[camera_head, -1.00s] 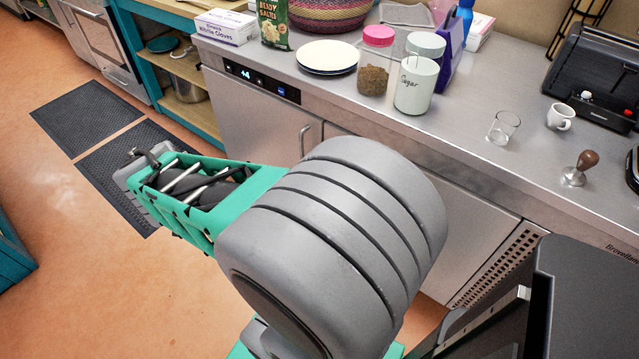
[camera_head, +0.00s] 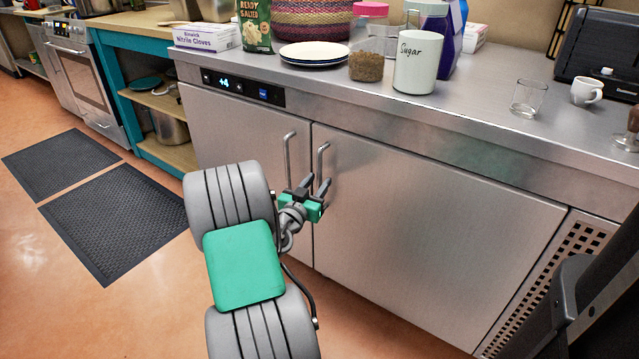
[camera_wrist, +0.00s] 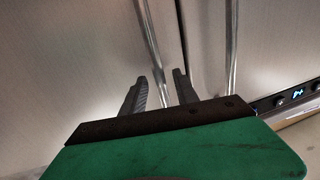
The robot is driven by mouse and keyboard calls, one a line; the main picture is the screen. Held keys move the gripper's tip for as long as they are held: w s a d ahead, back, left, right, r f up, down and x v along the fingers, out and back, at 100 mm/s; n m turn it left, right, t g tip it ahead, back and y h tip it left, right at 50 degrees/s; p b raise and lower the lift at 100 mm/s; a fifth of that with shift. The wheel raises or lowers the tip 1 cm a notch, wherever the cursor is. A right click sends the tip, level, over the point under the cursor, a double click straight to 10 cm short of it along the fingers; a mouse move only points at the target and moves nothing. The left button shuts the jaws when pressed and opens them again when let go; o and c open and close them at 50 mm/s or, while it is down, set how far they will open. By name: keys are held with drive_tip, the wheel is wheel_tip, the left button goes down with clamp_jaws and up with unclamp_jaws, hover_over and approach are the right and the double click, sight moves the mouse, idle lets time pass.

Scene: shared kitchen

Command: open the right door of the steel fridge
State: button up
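The steel fridge has two doors, both shut, under the counter. The right door (camera_head: 430,230) has a vertical bar handle (camera_head: 321,160) near its left edge, beside the seam. My gripper (camera_head: 313,186) is at the lower part of that handle, with its fingers open. In the wrist view, which is turned roughly upside down, the right door's handle (camera_wrist: 152,45) runs in between my two fingers (camera_wrist: 160,90). I cannot tell whether the fingers reach around the bar or touch it. The left door (camera_head: 235,140) has its own handle (camera_head: 288,155), outside my fingers.
The counter above holds a sugar canister (camera_head: 416,62), plates (camera_head: 314,54), a glass (camera_head: 528,97) and a cup (camera_head: 587,91). A vent grille (camera_head: 580,250) is right of the right door. Open floor with dark mats (camera_head: 115,215) lies to the left.

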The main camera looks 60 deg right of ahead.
drive_tip(key=shift+w+d, duration=0.1)
drive_tip(key=shift+d, duration=0.8)
drive_tip(key=shift+c, duration=0.3)
clamp_jaws()
idle(0.4)
